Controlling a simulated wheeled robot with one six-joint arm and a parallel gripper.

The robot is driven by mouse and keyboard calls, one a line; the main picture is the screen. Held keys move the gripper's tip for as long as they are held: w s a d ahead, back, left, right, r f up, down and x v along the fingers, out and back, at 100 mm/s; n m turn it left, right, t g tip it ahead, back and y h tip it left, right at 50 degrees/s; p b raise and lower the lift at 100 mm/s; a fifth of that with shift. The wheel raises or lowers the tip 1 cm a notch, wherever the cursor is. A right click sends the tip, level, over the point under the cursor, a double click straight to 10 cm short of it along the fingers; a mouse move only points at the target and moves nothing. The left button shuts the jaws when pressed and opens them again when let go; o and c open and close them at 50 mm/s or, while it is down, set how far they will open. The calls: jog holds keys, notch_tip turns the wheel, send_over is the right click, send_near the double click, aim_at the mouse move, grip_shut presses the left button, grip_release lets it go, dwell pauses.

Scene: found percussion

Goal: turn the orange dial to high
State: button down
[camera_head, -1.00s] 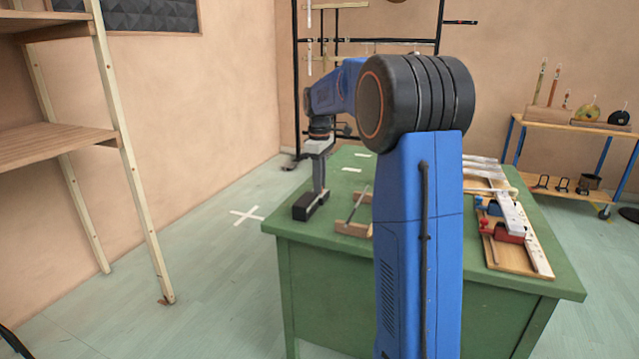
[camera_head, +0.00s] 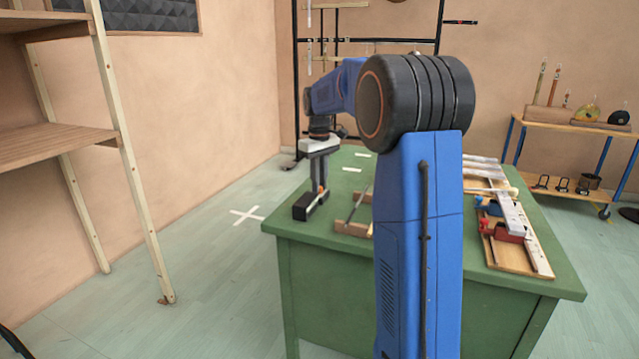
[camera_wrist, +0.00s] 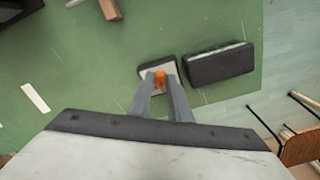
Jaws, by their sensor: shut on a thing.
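The small orange dial (camera_wrist: 160,78) sits on the pale top of a small dark box (camera_wrist: 146,73) on the green table. My gripper (camera_wrist: 161,85) points down with its two fingers on either side of the dial, shut on it. In the head view, a bit of the orange dial (camera_head: 321,188) shows between the fingertips of my gripper (camera_head: 320,187). The fingers hide part of the dial, and I cannot read any marking or its setting.
A black block (camera_wrist: 219,64) lies close beside the dial's box, near the edge of the green table (camera_head: 400,262). A wooden holder (camera_head: 352,229) stands just right. A board with metal bars and clamps (camera_head: 515,262) lies farther right. Shelves (camera_head: 60,145) stand at left.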

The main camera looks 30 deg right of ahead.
jog(key=m, duration=1.2)
jog(key=shift+m, duration=0.3)
dwell(0.4)
jog(key=c, duration=1.6)
grip_release()
jog(key=shift+c, duration=0.2)
notch_tip(320, 180, up, 17)
jog(key=shift+r, duration=0.2)
